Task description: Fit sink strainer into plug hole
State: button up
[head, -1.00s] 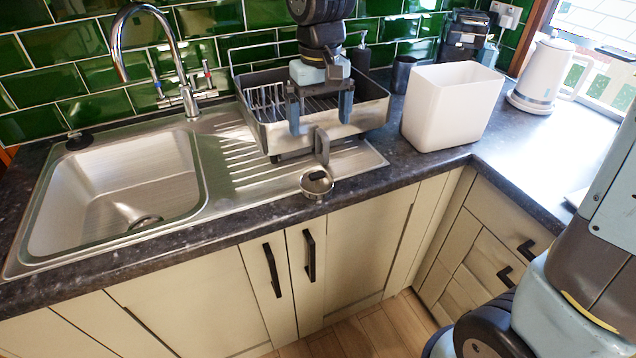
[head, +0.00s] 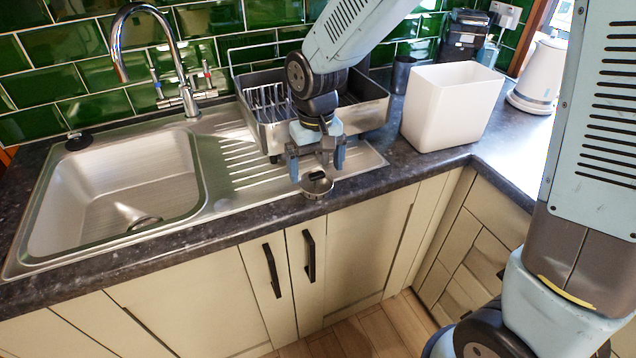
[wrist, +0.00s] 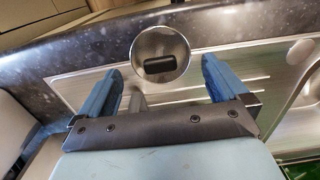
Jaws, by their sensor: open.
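The sink strainer (head: 316,187), a round metal cup with a dark handle bar, sits on the front edge of the draining board by the dark worktop. In the wrist view the strainer (wrist: 160,52) shows from above, just beyond and between the fingertips. My gripper (head: 317,170) is open and empty, pointing down just above and behind the strainer. Its blue fingers also show in the wrist view (wrist: 162,70), spread wider than the strainer. I cannot tell whether they touch it. The plug hole (head: 145,222) is in the floor of the steel sink (head: 110,190) at the left, partly hidden by the basin's front edge.
A dish rack (head: 262,125) stands close behind my gripper, with a grey spout-like part near the fingers. A white bin (head: 450,108) stands to the right, a white kettle (head: 538,75) beyond. The chrome tap (head: 180,70) arches behind the sink.

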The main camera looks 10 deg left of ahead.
jog(key=shift+f, duration=1.15)
jog(key=shift+c, duration=0.4)
jog(key=c, duration=1.1)
